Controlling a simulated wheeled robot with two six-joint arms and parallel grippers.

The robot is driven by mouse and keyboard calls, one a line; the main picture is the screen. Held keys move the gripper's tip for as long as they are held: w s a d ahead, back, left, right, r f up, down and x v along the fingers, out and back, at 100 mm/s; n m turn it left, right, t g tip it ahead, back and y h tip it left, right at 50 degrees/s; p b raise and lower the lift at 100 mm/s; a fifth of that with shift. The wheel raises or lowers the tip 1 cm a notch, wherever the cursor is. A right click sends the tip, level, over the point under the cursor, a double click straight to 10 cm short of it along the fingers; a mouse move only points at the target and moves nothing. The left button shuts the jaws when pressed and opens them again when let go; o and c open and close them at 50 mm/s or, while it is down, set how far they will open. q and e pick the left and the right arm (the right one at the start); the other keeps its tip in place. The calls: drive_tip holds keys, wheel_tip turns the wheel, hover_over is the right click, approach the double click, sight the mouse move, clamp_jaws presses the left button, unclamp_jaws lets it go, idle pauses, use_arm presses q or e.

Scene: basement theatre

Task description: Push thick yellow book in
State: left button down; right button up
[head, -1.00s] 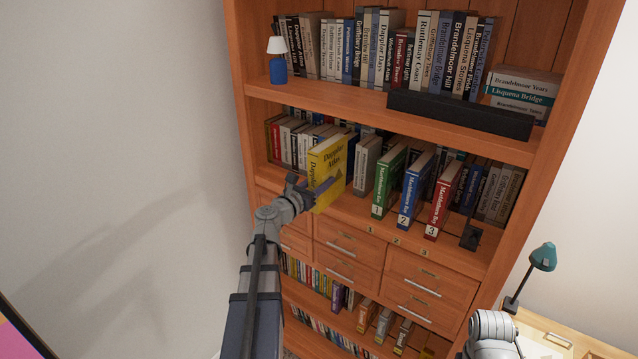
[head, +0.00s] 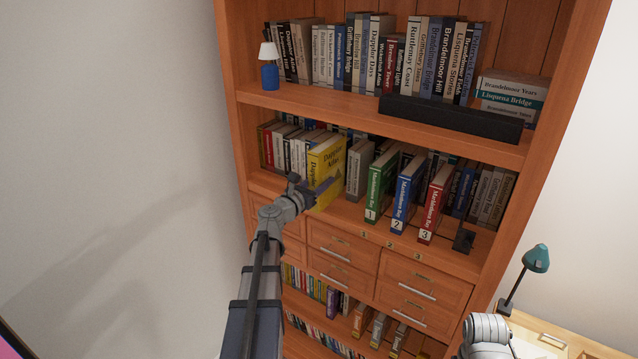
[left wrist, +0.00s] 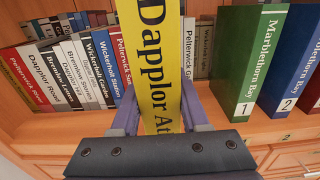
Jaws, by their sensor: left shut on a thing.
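The thick yellow book (head: 327,163), titled "Dapplor Atlas", stands upright on the middle shelf (head: 343,210). Its spine sticks out in front of the pale books to its left. My left gripper (head: 313,189) is shut on the lower part of the yellow book. In the left wrist view the yellow spine (left wrist: 157,65) stands between my two fingers, one on each side. The fingertips are partly hidden by the book and the gripper body. My right gripper is not in view; part of my right arm shows at the bottom right.
Green, blue and red books (head: 408,190) numbered 1 to 3 stand to the right, also sticking out. A row of books (left wrist: 75,70) stands to the left. A black bookend (head: 463,238) is near the right end. Drawers (head: 341,255) lie below. A teal lamp (head: 536,259) stands at the right.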

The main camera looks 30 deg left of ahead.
sight(336, 166)
use_arm(q)
drive_tip(key=shift+w+d, duration=0.15)
drive_tip(key=shift+w, duration=4.25)
drive_tip(key=shift+w+a+r, duration=0.15)
drive_tip(key=shift+w+r, duration=0.05)
drive_tip(key=shift+w, duration=0.3)
drive_tip(key=shift+w+a+r, duration=0.15)
drive_tip(key=shift+w+r, duration=0.05)
drive_tip(key=shift+w, duration=0.25)
drive_tip(key=shift+c, duration=1.9)
unclamp_jaws()
drive_tip(key=shift+o, duration=0.3)
drive_tip(key=shift+s+d+f, duration=0.1)
drive_tip(key=shift+s+d, duration=0.05)
drive_tip(key=shift+s, duration=0.65)
drive_tip(key=s, duration=0.8)
drive_tip(key=shift+f, duration=0.25)
drive_tip(key=shift+s, duration=0.1)
drive_tip(key=shift+s, duration=0.1)
